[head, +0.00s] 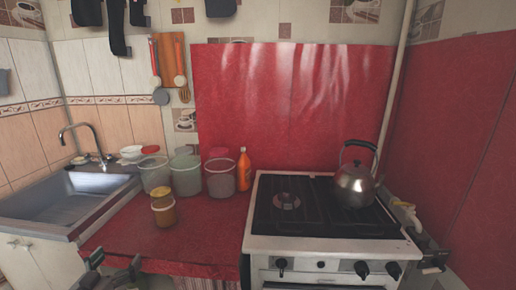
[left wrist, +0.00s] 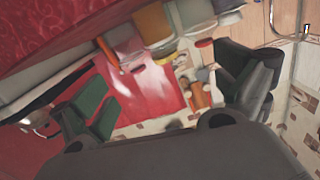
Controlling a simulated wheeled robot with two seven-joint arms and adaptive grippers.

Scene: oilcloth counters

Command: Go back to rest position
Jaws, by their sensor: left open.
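My left gripper (head: 115,262) is at the bottom left of the head view, in front of the red counter's front edge. It is dark with green finger pads, and only its upper part shows. In the left wrist view my left gripper (left wrist: 168,98) has its two fingers wide apart, with nothing held between them.
A red counter (head: 150,238) holds a yellow-brown jar (head: 163,215), several clear containers and an orange bottle (head: 243,170). A sink (head: 65,197) is at left. A stove (head: 330,246) with a steel kettle (head: 354,187) is at right. The counter's front is clear.

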